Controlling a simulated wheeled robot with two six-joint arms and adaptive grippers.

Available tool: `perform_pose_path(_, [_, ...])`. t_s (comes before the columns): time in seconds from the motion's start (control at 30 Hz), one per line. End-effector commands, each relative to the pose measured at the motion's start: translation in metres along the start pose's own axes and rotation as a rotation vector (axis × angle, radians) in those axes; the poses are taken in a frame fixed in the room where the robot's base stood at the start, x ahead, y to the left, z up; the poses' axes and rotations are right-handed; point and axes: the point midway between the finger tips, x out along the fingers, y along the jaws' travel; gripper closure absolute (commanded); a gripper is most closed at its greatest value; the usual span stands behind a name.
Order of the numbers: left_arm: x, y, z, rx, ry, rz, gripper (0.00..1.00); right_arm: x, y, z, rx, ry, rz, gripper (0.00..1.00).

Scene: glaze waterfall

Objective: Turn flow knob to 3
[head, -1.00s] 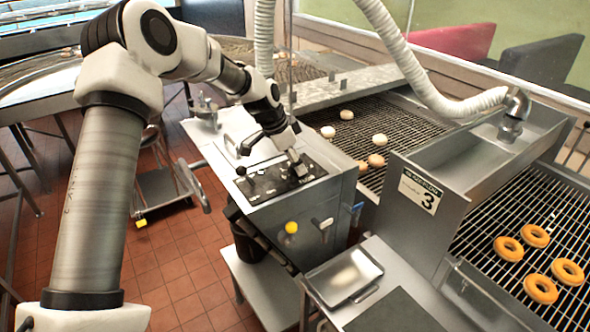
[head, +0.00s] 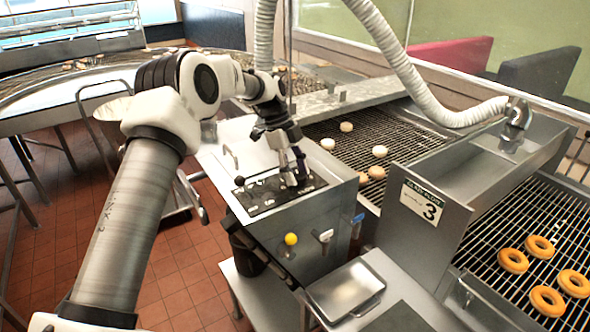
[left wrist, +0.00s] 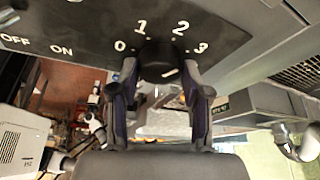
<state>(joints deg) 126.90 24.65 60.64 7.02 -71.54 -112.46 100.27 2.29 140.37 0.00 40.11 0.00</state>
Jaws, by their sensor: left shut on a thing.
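The black flow knob (left wrist: 160,58) sits among the white numbers 0, 1, 2 and 3 on the dark control panel (left wrist: 85,25) in the left wrist view. A short white mark shows on the knob's near side; I cannot tell for sure which number it is set to. My left gripper (left wrist: 160,85) has one finger on each side of the knob and is shut on it. In the head view the left gripper (head: 295,180) stands over the right part of the panel (head: 262,197), and its fingers hide the knob. My right gripper is in neither view.
A black-knobbed lever (head: 239,181) rises from the panel's left part. A yellow knob (head: 291,239) is on the cabinet front. A steel tray (head: 346,290) lies in front. Doughnuts lie on wire conveyors to the right; a ribbed white hose (head: 400,75) hangs above.

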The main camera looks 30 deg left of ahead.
Motion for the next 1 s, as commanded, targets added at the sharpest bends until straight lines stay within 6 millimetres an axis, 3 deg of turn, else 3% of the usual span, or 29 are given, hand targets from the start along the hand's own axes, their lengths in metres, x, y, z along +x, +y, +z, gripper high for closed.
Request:
perform_pose_path(0.43, [0.004,0.001,0.000,0.284,0.004,0.131,0.87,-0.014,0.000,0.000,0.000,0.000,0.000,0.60])
perform_pose_path(1.0, [0.005,0.001,0.000,0.351,0.005,0.158,0.87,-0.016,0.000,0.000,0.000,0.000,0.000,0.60])
